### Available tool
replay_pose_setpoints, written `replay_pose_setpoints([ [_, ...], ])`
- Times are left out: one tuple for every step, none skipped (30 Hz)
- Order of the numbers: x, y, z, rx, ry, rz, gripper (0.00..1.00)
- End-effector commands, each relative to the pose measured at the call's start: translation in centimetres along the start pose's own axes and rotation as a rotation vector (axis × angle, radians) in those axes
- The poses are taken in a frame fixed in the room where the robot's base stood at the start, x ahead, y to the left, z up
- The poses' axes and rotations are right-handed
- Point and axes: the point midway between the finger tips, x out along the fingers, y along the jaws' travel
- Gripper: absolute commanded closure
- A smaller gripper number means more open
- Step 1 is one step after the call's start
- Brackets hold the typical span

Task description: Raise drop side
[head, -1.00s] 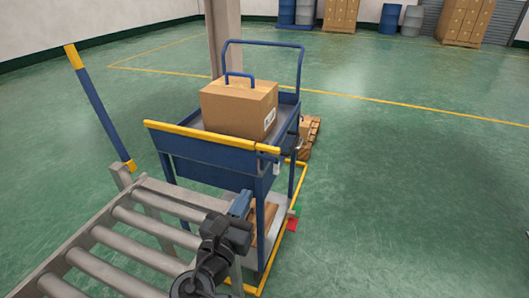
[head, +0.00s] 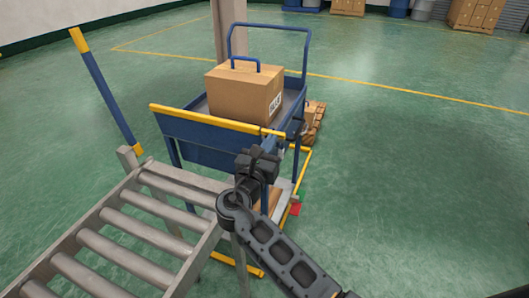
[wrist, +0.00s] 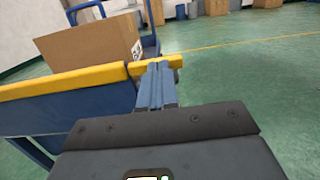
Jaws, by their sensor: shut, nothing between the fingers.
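The cart's drop side is a blue panel (head: 200,130) with a yellow top rail (head: 205,118), on the cart's near side facing the roller conveyor. It looks upright, its rail about level with the cart's rim. In the wrist view the rail (wrist: 65,80) runs to a gap, then a short yellow end piece (wrist: 172,63). My gripper (head: 262,157) is at the panel's right end, by the cart's near right corner. In the wrist view its shut fingers (wrist: 156,87) point at the end piece and overlap it. I cannot tell whether they touch it. They hold nothing.
A cardboard box (head: 240,92) stands in the cart's tray. The roller conveyor (head: 130,230) lies at the near left, with a raised blue and yellow bar (head: 105,90). The floor at right is clear.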

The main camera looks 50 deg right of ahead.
Motion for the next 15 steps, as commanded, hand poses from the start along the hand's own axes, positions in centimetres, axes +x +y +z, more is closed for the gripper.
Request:
replay_pose_setpoints([
  [0.22,0.01,0.01,0.0,0.0,0.0,1.0],
  [0.29,0.02,0.0,0.0,0.0,0.0,1.0],
  [0.35,0.02,-0.01,0.0,0.0,0.001,1.0],
  [0.37,0.03,-0.01,0.0,0.0,0.001,1.0],
  [0.38,0.03,-0.01,0.0,0.0,0.001,1.0],
  [0.38,0.02,-0.02,0.0,0.0,0.001,1.0],
  [0.37,0.02,-0.02,0.0,0.0,0.001,1.0],
  [0.37,0.02,-0.02,0.0,0.0,0.001,1.0],
  [0.37,0.02,-0.02,0.0,0.0,0.001,1.0],
  [0.36,0.02,-0.03,0.0,0.0,0.001,1.0],
  [0.36,0.01,-0.02,0.0,0.0,0.001,1.0],
  [0.38,0.01,0.0,0.0,0.0,0.001,1.0],
  [0.45,0.01,0.06,0.0,0.0,0.001,1.0],
  [0.56,0.01,0.14,0.0,0.0,0.001,1.0],
  [0.79,0.01,0.28,-0.001,0.0,0.0,1.0],
])
